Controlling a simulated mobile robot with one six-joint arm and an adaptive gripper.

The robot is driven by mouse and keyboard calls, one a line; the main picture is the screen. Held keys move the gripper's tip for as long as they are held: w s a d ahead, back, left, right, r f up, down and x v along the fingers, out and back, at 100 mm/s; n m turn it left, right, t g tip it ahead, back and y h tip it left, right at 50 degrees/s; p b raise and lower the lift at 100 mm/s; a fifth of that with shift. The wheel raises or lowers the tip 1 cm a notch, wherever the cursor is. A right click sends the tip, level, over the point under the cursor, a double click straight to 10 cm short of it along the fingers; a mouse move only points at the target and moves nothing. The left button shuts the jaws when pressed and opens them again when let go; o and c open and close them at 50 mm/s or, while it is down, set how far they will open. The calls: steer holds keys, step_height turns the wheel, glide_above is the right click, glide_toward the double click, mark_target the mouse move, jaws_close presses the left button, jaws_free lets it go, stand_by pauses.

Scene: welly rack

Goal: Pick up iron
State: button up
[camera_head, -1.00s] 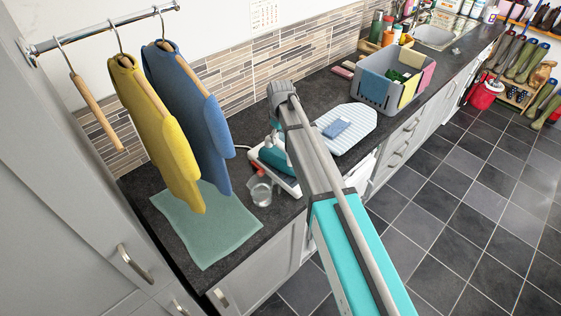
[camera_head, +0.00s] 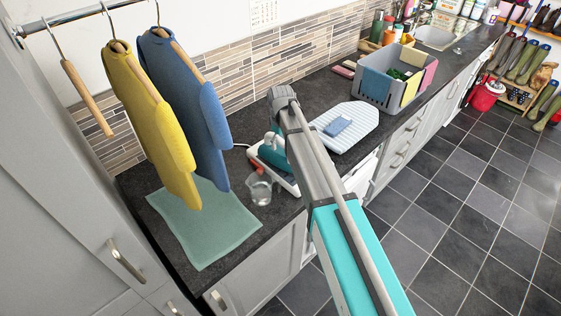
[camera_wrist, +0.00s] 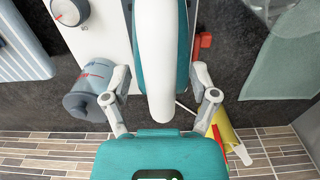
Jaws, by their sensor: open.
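The iron is teal with a white handle. In the wrist view the iron (camera_wrist: 183,50) fills the upper middle, beside a white base with a dial (camera_wrist: 70,10). My gripper (camera_wrist: 160,73) is open, with one finger on each side of the iron's white handle. I cannot tell whether the fingers touch it. In the head view the iron (camera_head: 274,150) stands on its white base on the dark counter. My arm partly covers it there, and my fingers are hidden.
A clear jug (camera_head: 259,189) stands close in front of the iron, beside a green mat (camera_head: 205,240). A grey crate (camera_head: 385,92) is farther back. Yellow (camera_head: 150,130) and blue (camera_head: 185,100) jumpers hang at the left.

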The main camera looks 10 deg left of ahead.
steer(key=shift+f, duration=0.5)
jaws_close()
stand_by(0.5)
